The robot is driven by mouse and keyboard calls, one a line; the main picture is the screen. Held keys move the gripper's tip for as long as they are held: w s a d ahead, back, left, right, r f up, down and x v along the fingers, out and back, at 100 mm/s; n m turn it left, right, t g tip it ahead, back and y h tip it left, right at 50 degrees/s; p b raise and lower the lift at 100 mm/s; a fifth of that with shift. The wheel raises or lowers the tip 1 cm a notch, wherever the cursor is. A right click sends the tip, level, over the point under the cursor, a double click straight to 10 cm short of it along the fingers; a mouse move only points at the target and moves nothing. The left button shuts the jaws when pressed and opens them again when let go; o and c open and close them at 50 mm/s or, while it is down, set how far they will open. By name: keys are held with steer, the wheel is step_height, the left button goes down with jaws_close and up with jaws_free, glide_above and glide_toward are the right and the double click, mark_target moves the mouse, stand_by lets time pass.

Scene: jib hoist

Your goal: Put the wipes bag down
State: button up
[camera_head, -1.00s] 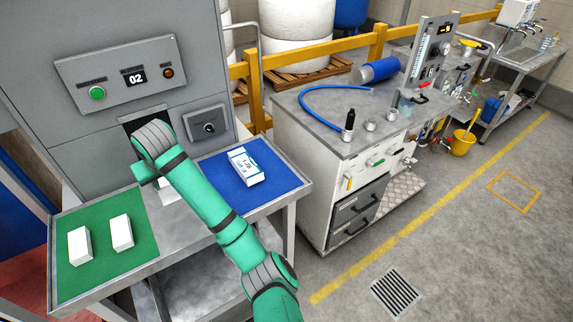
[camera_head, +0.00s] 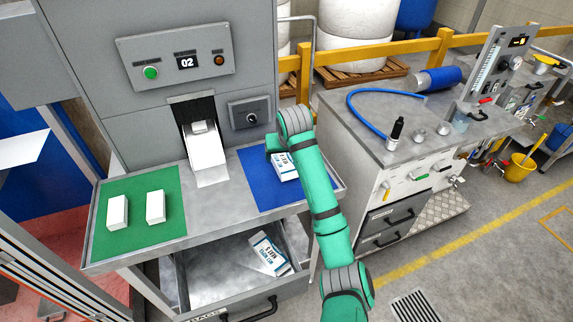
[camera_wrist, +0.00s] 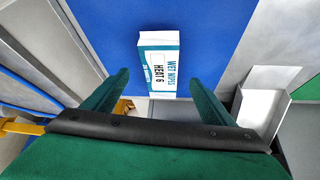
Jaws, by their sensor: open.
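A white wipes bag with teal print (camera_head: 285,170) lies flat on the blue mat (camera_head: 255,195), partly behind my arm. In the wrist view the bag (camera_wrist: 158,62) reads "WET WIPES HEAT 6". My gripper (camera_wrist: 160,80) is open above the mat, its two green fingers on either side of the bag's near end, apart from it. In the head view my wrist hides most of the gripper. Another printed wipes bag (camera_head: 269,253) lies tilted in the open drawer (camera_head: 215,270) below the table.
Two blank white packs (camera_head: 117,213) stand on the green mat (camera_head: 140,235) at left. A white chute (camera_head: 205,150) comes out of the machine (camera_head: 225,95) between the mats. A workbench (camera_head: 400,130) with a blue hose stands close on the right.

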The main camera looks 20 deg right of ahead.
mark_target(283, 160)
steer(key=shift+x, duration=0.8)
steer(key=shift+w+a+f, duration=0.1)
steer(key=shift+w+f, duration=0.05)
steer(key=shift+w, duration=0.1)
steer(key=x, duration=0.4)
steer(key=shift+f, duration=0.2)
steer(key=shift+w, duration=0.1)
steer(key=shift+w+a+f, duration=0.1)
steer(key=shift+f, duration=0.1)
